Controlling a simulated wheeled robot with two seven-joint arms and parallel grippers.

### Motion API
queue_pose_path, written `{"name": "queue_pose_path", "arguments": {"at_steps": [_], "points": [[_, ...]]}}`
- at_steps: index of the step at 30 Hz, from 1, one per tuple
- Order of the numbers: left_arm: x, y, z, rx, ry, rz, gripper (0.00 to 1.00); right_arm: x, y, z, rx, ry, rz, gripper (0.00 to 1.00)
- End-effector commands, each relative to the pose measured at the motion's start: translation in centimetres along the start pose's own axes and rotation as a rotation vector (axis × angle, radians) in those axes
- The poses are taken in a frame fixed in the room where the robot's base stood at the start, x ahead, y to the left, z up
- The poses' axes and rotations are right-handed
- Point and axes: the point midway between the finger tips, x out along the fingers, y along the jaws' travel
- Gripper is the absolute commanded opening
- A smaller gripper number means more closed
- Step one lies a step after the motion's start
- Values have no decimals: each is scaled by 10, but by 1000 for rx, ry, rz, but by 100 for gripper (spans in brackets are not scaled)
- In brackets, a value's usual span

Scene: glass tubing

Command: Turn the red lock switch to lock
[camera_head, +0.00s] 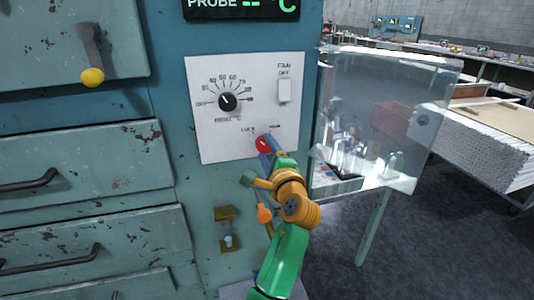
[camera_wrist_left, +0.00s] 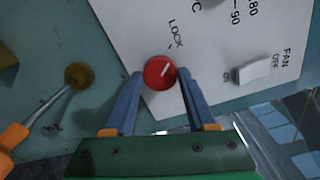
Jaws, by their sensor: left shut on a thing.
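The red lock switch (camera_head: 263,143) is a round knob low on the white control panel. In the left wrist view the red knob (camera_wrist_left: 160,73) has a white line pointing up and right, not lined up with the LOCK tick. My left gripper (camera_head: 265,146) is at the switch, its blue fingers shut on the knob's two sides; it also shows in the left wrist view (camera_wrist_left: 160,78). The second switch label is hard to read in the head view.
The white panel (camera_head: 208,142) also carries a black dial (camera_head: 230,101) and a white fan switch (camera_head: 284,90). A clear glass door (camera_head: 400,100) stands open at right. A brass latch (camera_head: 226,213) sits below the panel. Drawers (camera_head: 80,165) are at left.

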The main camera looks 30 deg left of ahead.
Motion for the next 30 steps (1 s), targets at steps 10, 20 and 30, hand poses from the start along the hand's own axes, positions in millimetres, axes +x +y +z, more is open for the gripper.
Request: {"name": "queue_pose_path", "arguments": {"at_steps": [10,20,30], "points": [[0,-3,0,-96,0,-9,1,4,0,0,0,0,0,50],[0,-4,1,-106,0,-11,1,4,0,0,0,0,0,50],[0,-3,1,-104,0,-8,86,4,0,0,0,0,-1,50]]}}
